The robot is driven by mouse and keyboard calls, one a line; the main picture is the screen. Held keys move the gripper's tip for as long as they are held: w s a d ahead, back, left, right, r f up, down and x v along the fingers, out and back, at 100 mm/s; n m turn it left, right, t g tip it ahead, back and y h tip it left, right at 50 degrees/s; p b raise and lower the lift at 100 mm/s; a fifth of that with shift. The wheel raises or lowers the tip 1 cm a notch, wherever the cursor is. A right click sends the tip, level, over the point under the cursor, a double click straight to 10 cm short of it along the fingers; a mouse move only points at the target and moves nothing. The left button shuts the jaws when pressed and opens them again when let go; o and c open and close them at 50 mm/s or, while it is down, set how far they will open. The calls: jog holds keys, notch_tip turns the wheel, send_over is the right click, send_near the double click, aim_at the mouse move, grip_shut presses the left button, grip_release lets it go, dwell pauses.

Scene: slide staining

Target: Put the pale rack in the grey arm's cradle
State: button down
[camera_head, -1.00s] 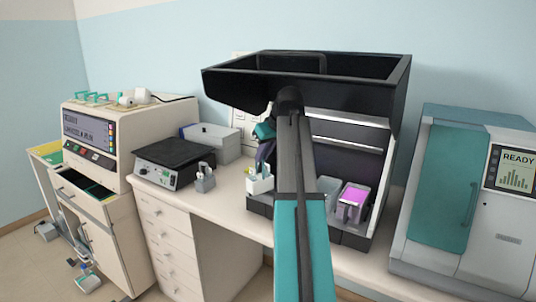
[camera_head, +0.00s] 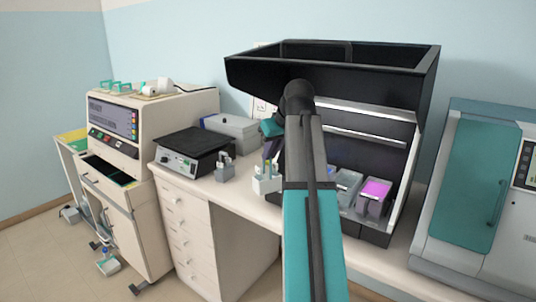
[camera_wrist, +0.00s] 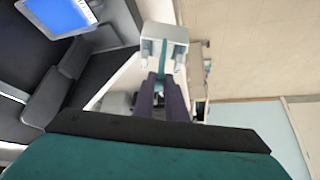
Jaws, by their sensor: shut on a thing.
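The pale rack (camera_head: 267,184) is a small whitish box hanging below my gripper (camera_head: 268,160), at the front left of the black stainer. In the wrist view my gripper (camera_wrist: 165,82) is shut on the teal upper part of the pale rack (camera_wrist: 163,32), whose pale body lies beyond the fingertips. I cannot tell from the head view whether the rack touches the counter. I cannot make out the grey arm's cradle for certain; my arm covers the left of the stainer's inside.
The black stainer (camera_head: 427,90) has its hood raised, with a grey tub (camera_head: 347,188) and a magenta tub (camera_head: 374,193) inside. A black-topped hotplate (camera_head: 194,150) and a small grey holder (camera_head: 225,172) stand left. A teal-doored cabinet (camera_head: 462,180) stands right.

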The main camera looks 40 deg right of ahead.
jog(key=shift+w, duration=0.1)
jog(key=shift+w+a+f, duration=0.15)
jog(key=shift+a+f, duration=0.05)
jog(key=shift+a, duration=0.05)
jog(key=w+a+f, duration=0.3)
jog(key=a+f, duration=0.3)
jog(key=a, duration=0.6)
jog(key=w+a+f+n, duration=0.1)
jog(key=w+a+f, duration=0.2)
jog(key=a, duration=1)
jog(key=w+a+f+y, duration=0.1)
jog(key=w+a+f, duration=0.2)
jog(key=a+f, duration=0.6)
jog(key=a, duration=0.4)
jog(key=shift+w+a+n, duration=0.15)
jog(key=shift+w+n, duration=0.2)
jog(key=shift+n, duration=0.05)
jog(key=shift+s, duration=0.15)
